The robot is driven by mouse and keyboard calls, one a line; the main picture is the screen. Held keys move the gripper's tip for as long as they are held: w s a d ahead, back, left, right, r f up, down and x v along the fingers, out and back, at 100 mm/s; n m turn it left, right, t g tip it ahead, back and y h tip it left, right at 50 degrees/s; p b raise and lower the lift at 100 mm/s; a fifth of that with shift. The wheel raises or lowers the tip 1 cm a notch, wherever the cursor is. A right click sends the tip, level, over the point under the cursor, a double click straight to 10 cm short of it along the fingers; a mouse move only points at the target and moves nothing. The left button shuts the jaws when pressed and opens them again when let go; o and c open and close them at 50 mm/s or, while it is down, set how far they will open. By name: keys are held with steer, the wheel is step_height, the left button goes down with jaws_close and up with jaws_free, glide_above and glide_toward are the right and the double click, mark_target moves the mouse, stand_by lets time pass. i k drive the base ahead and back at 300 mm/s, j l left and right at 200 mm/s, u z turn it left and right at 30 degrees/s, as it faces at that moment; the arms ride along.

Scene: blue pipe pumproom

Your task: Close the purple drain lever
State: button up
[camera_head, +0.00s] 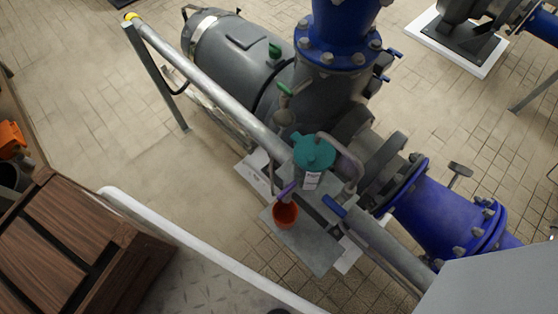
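The purple drain lever (286,190) is a small bar beside the base of a teal-capped filter housing (314,153) with a white label, near the middle of the head view. It slants from lower left to upper right. The drain outlet is too small to make out, and whether liquid flows cannot be told. My gripper is not in view.
A blue lever (334,206) sits right of the purple one. A large pump (235,60) and blue pipes (440,213) stand behind. A wooden crate (85,245) is at lower left. Tiled floor is open at left.

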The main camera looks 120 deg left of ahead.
mark_target(287, 193)
steer(key=l+u, duration=0.1)
steer(key=u, duration=0.85)
steer(key=k+l+u, duration=0.1)
steer(key=u, duration=0.35)
steer(key=k+u, duration=0.1)
steer(key=u, duration=0.4)
steer(key=i+u, duration=0.15)
steer(key=u, duration=0.25)
steer(key=i+u, duration=0.1)
steer(key=u, duration=0.3)
steer(key=i+l+u, duration=0.1)
steer(key=u, duration=0.3)
steer(key=k+l+z, duration=0.35)
steer(key=l, duration=0.25)
steer(key=k+l+z, duration=0.2)
steer(key=i+l, duration=0.1)
